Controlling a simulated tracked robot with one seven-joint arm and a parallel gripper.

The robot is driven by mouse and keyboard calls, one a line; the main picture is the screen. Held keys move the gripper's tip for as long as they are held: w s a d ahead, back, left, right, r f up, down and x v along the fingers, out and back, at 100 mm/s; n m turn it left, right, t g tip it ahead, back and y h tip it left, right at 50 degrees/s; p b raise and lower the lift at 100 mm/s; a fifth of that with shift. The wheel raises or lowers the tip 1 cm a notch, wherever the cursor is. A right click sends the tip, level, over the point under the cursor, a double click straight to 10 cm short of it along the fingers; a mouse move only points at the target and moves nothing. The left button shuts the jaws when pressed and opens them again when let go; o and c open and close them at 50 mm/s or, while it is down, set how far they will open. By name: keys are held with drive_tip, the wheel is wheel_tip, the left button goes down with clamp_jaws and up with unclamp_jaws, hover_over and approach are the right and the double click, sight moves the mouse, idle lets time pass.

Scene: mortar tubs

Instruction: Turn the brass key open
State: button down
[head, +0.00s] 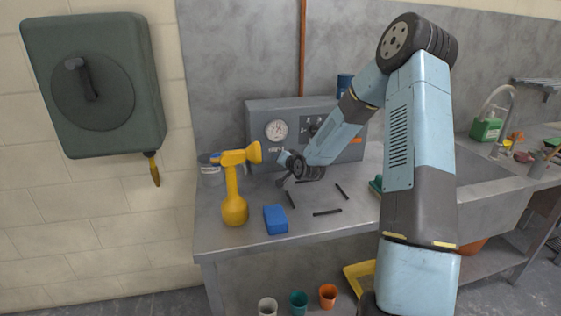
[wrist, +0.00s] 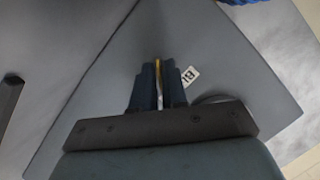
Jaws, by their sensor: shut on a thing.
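My gripper (wrist: 158,66) is shut in the wrist view. A thin yellow, brass-coloured strip (wrist: 157,67) shows between its fingertips; it looks like the brass key, mostly hidden by the fingers. Beside the fingers is a white label (wrist: 190,77) with black marks on a grey surface. In the head view my gripper (head: 283,182) is small and dark, low in front of the grey gauge panel (head: 258,121). The key cannot be made out there, and I cannot tell its angle.
A yellow spray bottle (head: 235,210) and a blue block (head: 275,220) stand on the steel bench (head: 255,240), left of my arm. Several black rods (head: 327,212) lie in front of the panel. A sink (head: 470,185) is at the right. Small cups (head: 328,296) stand below.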

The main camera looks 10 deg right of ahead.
drive_tip(key=n+h, duration=0.2)
drive_tip(key=shift+s+a+f+n+g, duration=0.15)
drive_tip(key=shift+f+n+g, duration=0.05)
drive_tip(key=shift+n+g, duration=0.2)
drive_tip(key=shift+n+h, duration=0.7)
drive_tip(key=shift+n, duration=0.4)
drive_tip(key=c, duration=1.2)
unclamp_jaws()
drive_tip(key=shift+r, duration=0.15)
drive_tip(key=v, duration=1.3)
drive_tip(key=shift+s+a, duration=0.15)
drive_tip(key=shift+s, duration=0.05)
